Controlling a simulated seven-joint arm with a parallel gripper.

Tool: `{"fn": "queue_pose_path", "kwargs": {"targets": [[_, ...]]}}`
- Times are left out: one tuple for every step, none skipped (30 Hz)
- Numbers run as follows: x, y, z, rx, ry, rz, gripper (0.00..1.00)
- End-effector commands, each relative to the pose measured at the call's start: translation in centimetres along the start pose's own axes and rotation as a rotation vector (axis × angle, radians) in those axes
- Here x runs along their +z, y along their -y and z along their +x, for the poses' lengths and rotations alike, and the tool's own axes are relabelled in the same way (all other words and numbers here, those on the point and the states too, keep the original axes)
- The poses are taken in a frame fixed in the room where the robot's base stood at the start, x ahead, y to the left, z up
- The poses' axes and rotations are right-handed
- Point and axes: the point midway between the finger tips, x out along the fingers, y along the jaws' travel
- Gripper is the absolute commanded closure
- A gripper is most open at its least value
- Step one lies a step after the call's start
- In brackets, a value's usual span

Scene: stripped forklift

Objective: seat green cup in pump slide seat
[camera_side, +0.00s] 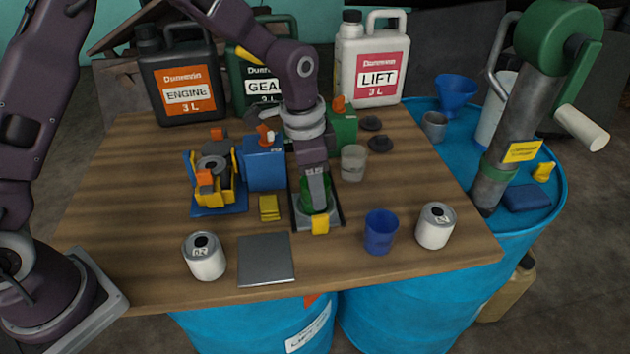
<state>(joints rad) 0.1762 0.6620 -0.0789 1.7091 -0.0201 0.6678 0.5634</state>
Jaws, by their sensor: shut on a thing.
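The green cup (306,197) is in my gripper (317,201), which is shut on it and points straight down. The gripper's fingers hide part of the cup. The cup stands low at the pump slide seat (302,218), a grey block with a yellow tab at its front, on a dark-edged slide in the middle of the table. Cup and seat overlap in this view, and I cannot tell whether the cup rests fully down in the seat.
A blue cup (380,232), two white cans (204,256) (436,226), a grey plate (266,260) and a yellow block (269,207) stand in front. Large jugs line the back.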

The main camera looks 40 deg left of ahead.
Motion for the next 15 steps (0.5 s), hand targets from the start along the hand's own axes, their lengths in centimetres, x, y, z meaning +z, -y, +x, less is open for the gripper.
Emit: {"fn": "queue_pose_path", "kwargs": {"targets": [[0.02, 0.00, 0.08, 0.000, 0.000, 0.000, 0.90], [0.02, 0.00, 0.12, 0.000, 0.000, 0.000, 0.90], [0.02, 0.00, 0.16, 0.000, 0.000, 0.000, 0.90], [0.02, 0.00, 0.18, 0.000, 0.000, 0.000, 0.90], [0.02, 0.00, 0.19, 0.000, -0.001, 0.000, 0.90], [0.01, 0.01, 0.19, 0.000, -0.001, 0.000, 0.90], [0.01, 0.01, 0.19, 0.000, -0.001, 0.000, 0.90], [0.01, 0.01, 0.19, 0.000, -0.001, 0.000, 0.90], [0.01, 0.01, 0.19, 0.000, -0.001, 0.000, 0.90], [0.01, 0.01, 0.18, 0.000, -0.001, 0.000, 0.90], [0.01, 0.01, 0.18, 0.000, -0.001, 0.000, 0.46], [0.01, 0.01, 0.18, 0.000, -0.001, 0.000, 0.39], [0.01, 0.01, 0.18, 0.000, -0.001, 0.000, 0.33], [0.01, 0.01, 0.18, 0.000, -0.001, 0.000, 0.27], [0.01, 0.01, 0.18, 0.000, -0.001, 0.000, 0.25]]}}
